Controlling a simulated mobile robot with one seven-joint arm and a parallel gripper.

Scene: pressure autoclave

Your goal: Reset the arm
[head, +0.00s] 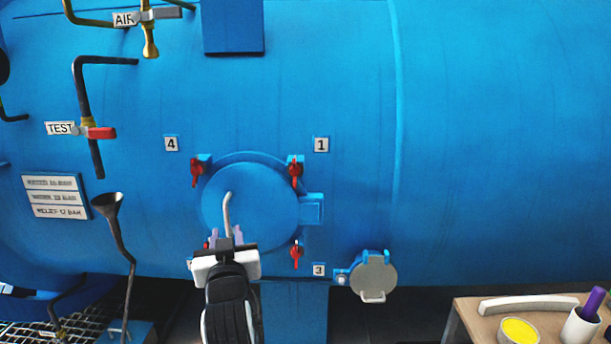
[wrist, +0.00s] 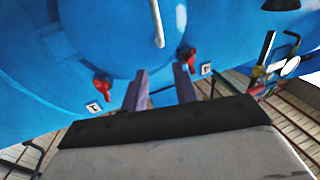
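My gripper (head: 226,236) is in front of the lower part of the round blue hatch (head: 250,195) on the big blue autoclave (head: 480,130). In the wrist view its two purple-grey fingers (wrist: 161,82) stand apart with only blue surface between them, so it is open and empty. The hatch's pale curved handle (head: 227,212) is just above the fingers in the head view. It also shows beyond the fingertips in the wrist view (wrist: 157,25). My forearm and wrist hide the lower left of the hatch, including most of one red clamp there.
Red clamps (head: 295,170) ring the hatch. A small grey round cover (head: 373,277) is at lower right. A black funnel pipe (head: 112,212) and red TEST valve (head: 100,133) are at left. A wooden table (head: 464,318) with a yellow-filled bowl (head: 518,331) and white cup (head: 580,328) stands lower right.

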